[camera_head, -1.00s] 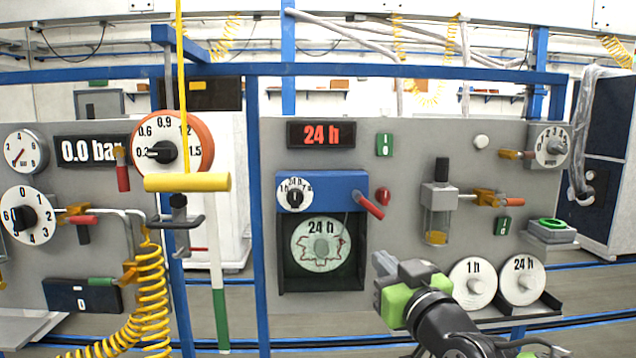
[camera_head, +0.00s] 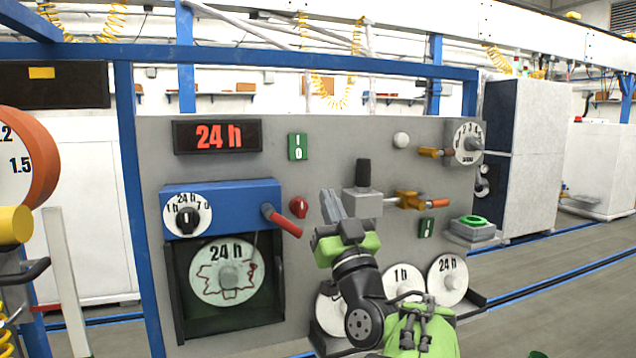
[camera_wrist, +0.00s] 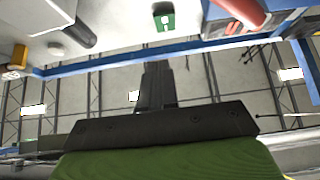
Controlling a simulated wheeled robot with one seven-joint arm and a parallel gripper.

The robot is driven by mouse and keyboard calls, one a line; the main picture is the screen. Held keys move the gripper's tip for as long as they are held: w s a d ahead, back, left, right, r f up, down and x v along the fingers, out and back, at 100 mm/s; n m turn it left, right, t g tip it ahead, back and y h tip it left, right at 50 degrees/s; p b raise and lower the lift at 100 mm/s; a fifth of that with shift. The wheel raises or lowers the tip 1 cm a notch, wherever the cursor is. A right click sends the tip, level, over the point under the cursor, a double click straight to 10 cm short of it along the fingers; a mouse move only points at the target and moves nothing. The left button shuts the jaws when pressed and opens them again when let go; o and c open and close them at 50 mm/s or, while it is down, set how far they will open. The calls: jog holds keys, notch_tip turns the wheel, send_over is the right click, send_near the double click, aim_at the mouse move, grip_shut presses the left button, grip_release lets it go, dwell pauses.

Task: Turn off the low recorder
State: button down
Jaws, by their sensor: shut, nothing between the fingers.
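The recorder is a blue box (camera_head: 225,205) with a small dial (camera_head: 188,216), and below it a dark recess holds a round 24 h chart disc (camera_head: 228,271). A red-handled lever (camera_head: 284,222) sticks out at its right. A green I/0 switch (camera_head: 298,147) is on the panel above, beside the red 24 h display (camera_head: 217,136). A second green I/0 switch (camera_head: 426,228) is lower right. My gripper (camera_head: 333,205) is shut and empty in front of the panel, right of the lever. The wrist view shows a green switch (camera_wrist: 164,18) beyond my fingers (camera_wrist: 154,85).
A red knob (camera_head: 300,208) is left of my gripper. A valve with an orange handle (camera_head: 438,202) and a dark upright cylinder (camera_head: 363,172) are to its right. Spare chart discs (camera_head: 447,279) stand on a low shelf. A blue post (camera_head: 140,220) is at the left.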

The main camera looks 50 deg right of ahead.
aim_at(305, 154)
jog(key=p+x, duration=0.2)
jog(key=x, duration=0.1)
jog(key=f+p+x, duration=0.1)
jog(key=p+x, duration=0.2)
jog(key=x, duration=0.1)
jog(key=w+p+x, duration=0.1)
jog(key=p+x, duration=0.2)
jog(key=x, duration=0.1)
jog(key=shift+w+d+f, duration=0.2)
jog(key=shift+d+f, duration=0.1)
jog(key=shift+d, duration=0.1)
jog(key=shift+w, duration=0.2)
jog(key=shift+f, duration=0.1)
jog(key=shift+s, duration=0.1)
